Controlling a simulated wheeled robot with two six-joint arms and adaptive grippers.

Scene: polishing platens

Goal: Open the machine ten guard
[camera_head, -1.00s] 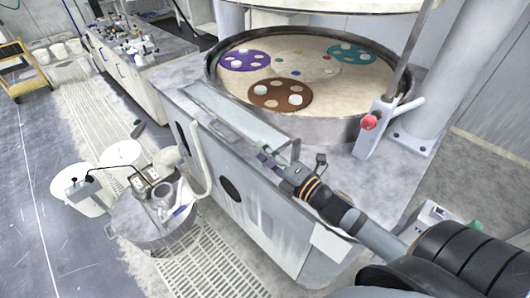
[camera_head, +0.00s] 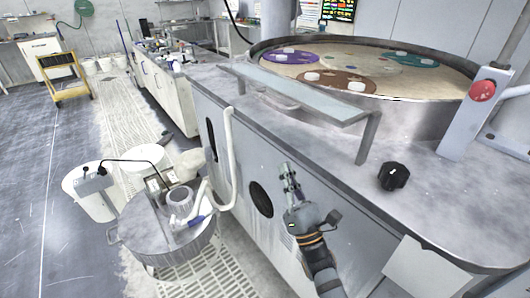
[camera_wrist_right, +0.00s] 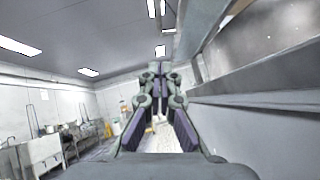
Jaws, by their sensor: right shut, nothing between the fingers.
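The polishing machine (camera_head: 335,192) has a large round tub with colored platens inside. A long, pale, see-through guard panel (camera_head: 300,93) lies along its front edge on grey end brackets (camera_head: 368,138). My right gripper (camera_head: 287,168) is shut and empty, in front of the cabinet's front face. In the head view it shows below the guard and the worktop edge, apart from the guard. The wrist view shows its fingers (camera_wrist_right: 155,72) together, with grey horizontal edges close on the right; which machine part these are I cannot tell. My left gripper is not in view.
A black knob (camera_head: 393,176) and a red button (camera_head: 482,91) on a post are at the right of the worktop. A round metal drum (camera_head: 165,240) with items and a white bucket (camera_head: 88,185) stand at lower left. A white hose (camera_head: 229,160) hangs down the cabinet.

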